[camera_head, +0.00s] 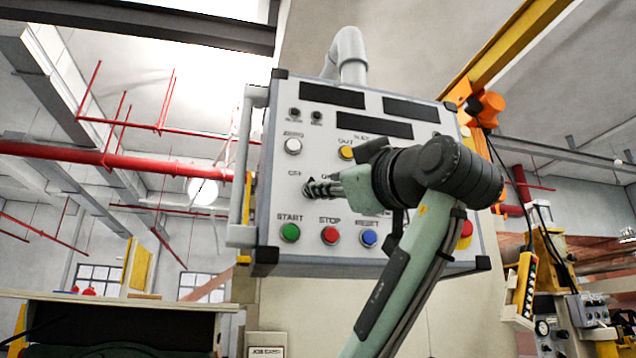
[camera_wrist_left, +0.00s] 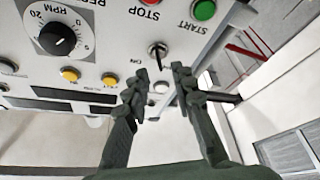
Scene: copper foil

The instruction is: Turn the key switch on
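The key switch (camera_wrist_left: 157,48), a small silver round switch with a dark key, sits on the grey-white control panel (camera_head: 270,150) by the ON label. In the left wrist view it lies just beyond the gap between my left fingertips, apart from both fingers. My left gripper (camera_wrist_left: 161,72) is partly open and empty. In the head view my left gripper (camera_head: 310,187) is in front of the panel beside the OFF and ON labels, and it largely hides the switch. My right gripper is in neither view.
Below the gripper are the green START button (camera_head: 289,232), red STOP button (camera_head: 330,235) and blue RESET button (camera_head: 369,239). A yellow button (camera_head: 346,153) is above. A grey handle rail (camera_head: 243,170) runs along the panel's left side. A black RPM dial (camera_wrist_left: 58,40) shows in the wrist view.

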